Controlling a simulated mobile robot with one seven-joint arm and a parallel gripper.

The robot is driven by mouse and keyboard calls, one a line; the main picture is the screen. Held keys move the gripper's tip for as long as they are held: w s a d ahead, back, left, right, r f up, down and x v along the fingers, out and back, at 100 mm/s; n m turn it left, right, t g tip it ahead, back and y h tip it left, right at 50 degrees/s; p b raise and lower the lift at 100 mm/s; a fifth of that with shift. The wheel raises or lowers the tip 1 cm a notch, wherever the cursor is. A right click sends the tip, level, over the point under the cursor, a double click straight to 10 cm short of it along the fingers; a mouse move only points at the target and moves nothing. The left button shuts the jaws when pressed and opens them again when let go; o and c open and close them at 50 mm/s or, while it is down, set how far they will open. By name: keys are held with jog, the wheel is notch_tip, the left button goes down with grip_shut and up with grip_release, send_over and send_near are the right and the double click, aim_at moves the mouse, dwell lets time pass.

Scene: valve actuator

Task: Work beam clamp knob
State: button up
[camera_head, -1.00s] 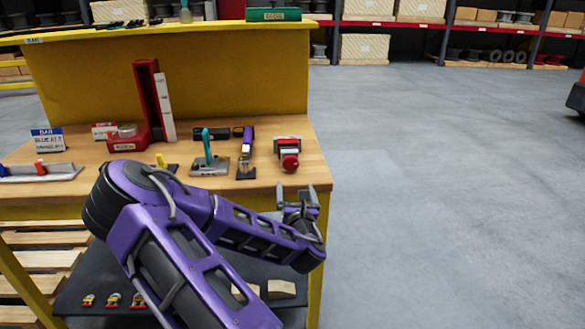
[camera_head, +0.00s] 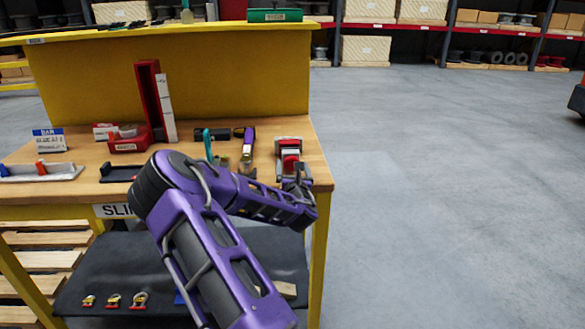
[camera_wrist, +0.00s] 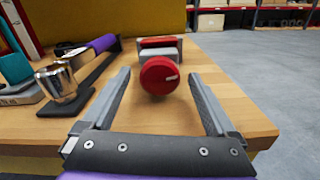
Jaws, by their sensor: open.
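The beam clamp (camera_head: 289,146) stands near the right end of the wooden bench, with a grey and red body. My gripper (camera_wrist: 166,82) is open, with one finger on each side of the knob in the picture. Both fingers look apart from the knob; how deep the knob sits between them is hard to tell. In the head view my gripper (camera_head: 299,176) is just in front of the clamp and partly covers its lower part.
Left of the clamp stands a purple-handled tool (camera_head: 247,148) with a shiny metal cup (camera_wrist: 57,82) near it. A teal-handled tool (camera_head: 208,145) is farther left. The bench's right edge is close to the clamp, with open floor (camera_head: 430,190) beyond.

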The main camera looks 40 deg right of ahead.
jog(key=c, duration=1.4)
jog(key=shift+o, duration=0.2)
jog(key=shift+f+m+b, duration=0.1)
jog(key=shift+m+b, duration=0.45)
jog(key=shift+m, duration=0.05)
jog(key=m, duration=0.3)
jog(key=o, duration=1.4)
jog(key=shift+c, duration=0.2)
jog(key=shift+s, duration=0.1)
jog(key=p+v, duration=0.1)
jog(key=v, duration=1.6)
jog(key=shift+s, duration=0.15)
